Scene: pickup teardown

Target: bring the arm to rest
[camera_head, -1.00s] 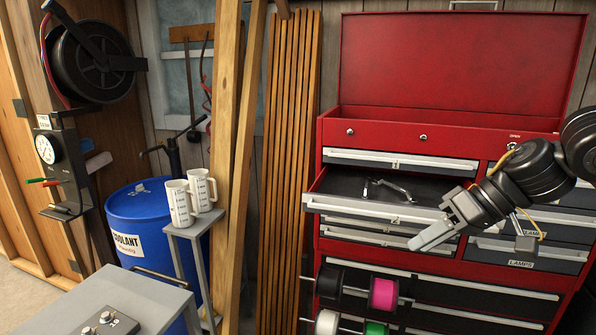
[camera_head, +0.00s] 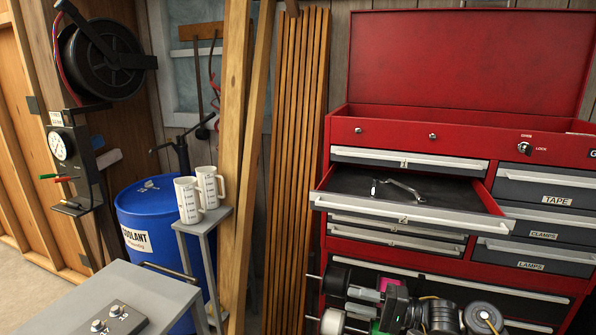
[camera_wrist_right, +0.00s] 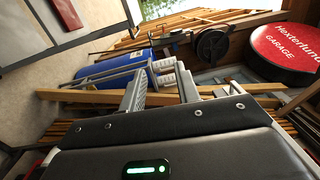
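My right arm crosses the lower right of the head view, in front of the red tool chest (camera_head: 460,128). Its gripper (camera_head: 358,302) points left, in front of the spools below the drawers. In the right wrist view, the two fingers of the right gripper (camera_wrist_right: 161,92) stand apart with nothing held between them. My left gripper is not in view.
The chest's second drawer (camera_head: 400,212) is pulled out, with a bent metal part (camera_head: 398,187) inside. White mugs (camera_head: 188,200) stand on a small grey stand (camera_head: 205,222) beside the blue coolant drum (camera_head: 150,212). A grey bench (camera_head: 155,290) is at front left.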

